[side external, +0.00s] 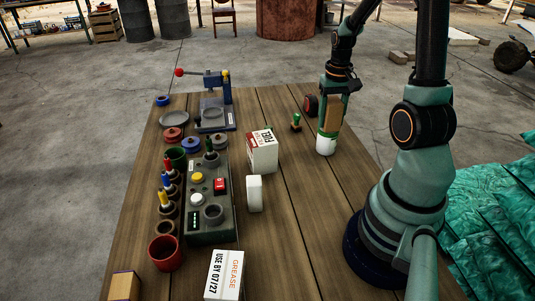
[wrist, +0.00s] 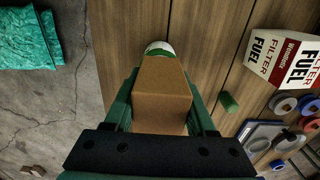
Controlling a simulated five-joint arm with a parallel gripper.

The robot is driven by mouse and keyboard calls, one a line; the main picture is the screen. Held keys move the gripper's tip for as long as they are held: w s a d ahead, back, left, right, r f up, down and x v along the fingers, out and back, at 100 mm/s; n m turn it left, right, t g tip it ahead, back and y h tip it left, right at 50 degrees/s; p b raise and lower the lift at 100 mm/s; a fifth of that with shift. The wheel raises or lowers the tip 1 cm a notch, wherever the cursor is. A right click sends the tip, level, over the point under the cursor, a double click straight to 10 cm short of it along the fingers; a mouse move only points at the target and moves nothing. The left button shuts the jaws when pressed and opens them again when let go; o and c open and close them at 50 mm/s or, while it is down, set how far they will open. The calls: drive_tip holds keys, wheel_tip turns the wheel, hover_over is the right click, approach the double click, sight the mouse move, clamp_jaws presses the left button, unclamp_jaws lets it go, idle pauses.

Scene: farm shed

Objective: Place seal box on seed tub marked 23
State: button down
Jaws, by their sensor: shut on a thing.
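My gripper (side external: 330,122) is shut on a plain brown box (side external: 334,112), and no lettering shows on it. In the wrist view the box (wrist: 161,92) sits upright between the green fingers. A small white tub with a green upper part (side external: 326,145) stands on the table directly under the box. Its white edge (wrist: 159,47) shows past the far end of the box in the wrist view. I cannot read a number on it, and I cannot tell whether the box touches it.
The wooden table (side external: 285,215) holds a white and red fuel filter box (side external: 262,151), a small green-handled stamp (side external: 296,122) and a dark red tape measure (side external: 311,105). A grey control panel (side external: 208,195) stands at left. A grease box (side external: 224,274) is in front.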

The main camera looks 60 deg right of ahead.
drive_tip(key=shift+f, duration=0.25)
drive_tip(key=shift+c, duration=1.1)
unclamp_jaws()
wheel_tip(320, 180, up, 12)
drive_tip(key=shift+r, duration=0.1)
drive_tip(key=w+a+r+n+t, duration=0.1)
drive_tip(key=a+n, duration=0.3)
drive_tip(key=a, duration=0.8)
drive_tip(key=w+a+r+n+t, duration=0.2)
drive_tip(key=a+r+n+t, duration=0.1)
drive_tip(key=a, duration=0.8)
drive_tip(key=shift+w+a+r+n+t, duration=0.2)
drive_tip(key=shift+a+n+t, duration=0.15)
drive_tip(key=shift+n+t, duration=0.55)
